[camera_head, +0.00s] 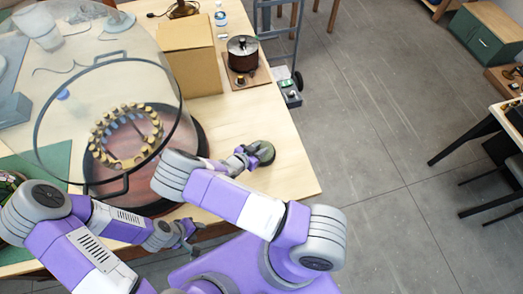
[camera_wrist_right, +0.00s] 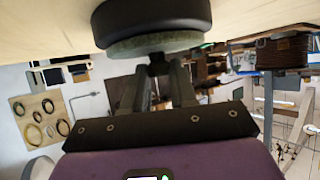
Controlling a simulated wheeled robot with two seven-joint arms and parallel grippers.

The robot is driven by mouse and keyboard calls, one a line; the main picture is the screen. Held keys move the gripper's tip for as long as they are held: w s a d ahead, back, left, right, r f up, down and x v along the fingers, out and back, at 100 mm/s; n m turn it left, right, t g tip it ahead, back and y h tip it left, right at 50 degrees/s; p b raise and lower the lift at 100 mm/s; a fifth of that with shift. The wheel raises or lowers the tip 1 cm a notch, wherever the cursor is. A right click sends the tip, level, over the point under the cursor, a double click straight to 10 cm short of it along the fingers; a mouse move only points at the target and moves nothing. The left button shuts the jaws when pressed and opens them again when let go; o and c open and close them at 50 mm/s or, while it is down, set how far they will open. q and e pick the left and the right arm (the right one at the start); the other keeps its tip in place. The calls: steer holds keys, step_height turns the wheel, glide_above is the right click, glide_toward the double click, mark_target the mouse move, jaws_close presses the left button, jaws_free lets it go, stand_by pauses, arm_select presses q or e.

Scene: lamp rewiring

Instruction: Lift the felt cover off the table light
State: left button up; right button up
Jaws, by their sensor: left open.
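The table light is a low, round, dark body (camera_wrist_right: 150,18) at the right front of the table. Its grey-green felt cover (camera_head: 265,152) lies on top and shows as a disc against the body in the right wrist view (camera_wrist_right: 155,43). A small dark knob (camera_wrist_right: 158,66) stands on the cover. My right gripper (camera_head: 246,156) is at the cover, its two fingers (camera_wrist_right: 161,75) on either side of the knob; whether they press on it is unclear. My left gripper (camera_head: 187,236) is open and empty at the table's front edge, away from the light.
A large clear dome (camera_head: 150,65) with dark rims stands left, over a ring of amber pegs (camera_head: 125,137). A cardboard box (camera_head: 190,72) and a dark pot (camera_head: 243,55) on a wooden board stand behind. Bare table lies between the pot and the light; open floor lies right.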

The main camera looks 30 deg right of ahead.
jaws_close()
steer(key=shift+r, duration=0.15)
